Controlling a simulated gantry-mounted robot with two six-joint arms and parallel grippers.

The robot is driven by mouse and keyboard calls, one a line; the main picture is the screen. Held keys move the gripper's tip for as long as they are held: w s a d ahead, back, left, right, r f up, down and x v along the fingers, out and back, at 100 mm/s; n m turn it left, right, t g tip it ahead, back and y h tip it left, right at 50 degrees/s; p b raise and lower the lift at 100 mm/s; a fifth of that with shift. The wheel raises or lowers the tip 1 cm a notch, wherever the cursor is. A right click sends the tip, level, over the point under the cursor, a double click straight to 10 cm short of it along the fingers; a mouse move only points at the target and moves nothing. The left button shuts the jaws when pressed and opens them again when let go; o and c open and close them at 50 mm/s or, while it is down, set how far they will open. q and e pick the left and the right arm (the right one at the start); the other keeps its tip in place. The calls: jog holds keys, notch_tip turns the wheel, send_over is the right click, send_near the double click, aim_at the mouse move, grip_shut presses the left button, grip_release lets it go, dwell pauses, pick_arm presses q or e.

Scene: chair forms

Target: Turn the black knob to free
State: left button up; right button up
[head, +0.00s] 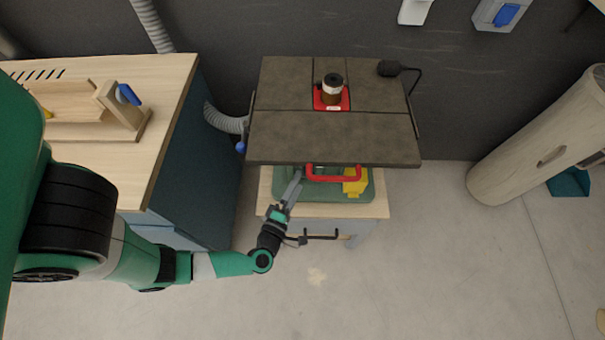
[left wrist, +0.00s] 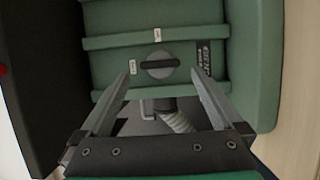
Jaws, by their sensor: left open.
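The black knob (left wrist: 159,65) shows in the left wrist view on the front of a green machine housing (left wrist: 110,65). It is a round dial with a dark bar grip lying about level across it. Small white labels sit above it and to its left. My left gripper (left wrist: 160,85) is open, with its two fingers pointing toward the housing, one on each side below the knob. They do not appear to touch the knob. In the head view my left gripper (head: 291,190) reaches under the front of the dark table top, and the knob is hidden there. My right gripper is not in view.
The dark machine table (head: 330,138) overhangs the housing. A red handle (head: 333,176) and a yellow part (head: 355,184) sit under its front edge. A wooden workbench (head: 150,75) stands at left. A pale cylinder (head: 535,145) leans at right. The floor in front is clear.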

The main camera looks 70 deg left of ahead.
pick_arm(q)
jog(key=x, duration=0.4)
jog(key=shift+w+a+b, duration=0.25)
jog(key=shift+b, duration=0.15)
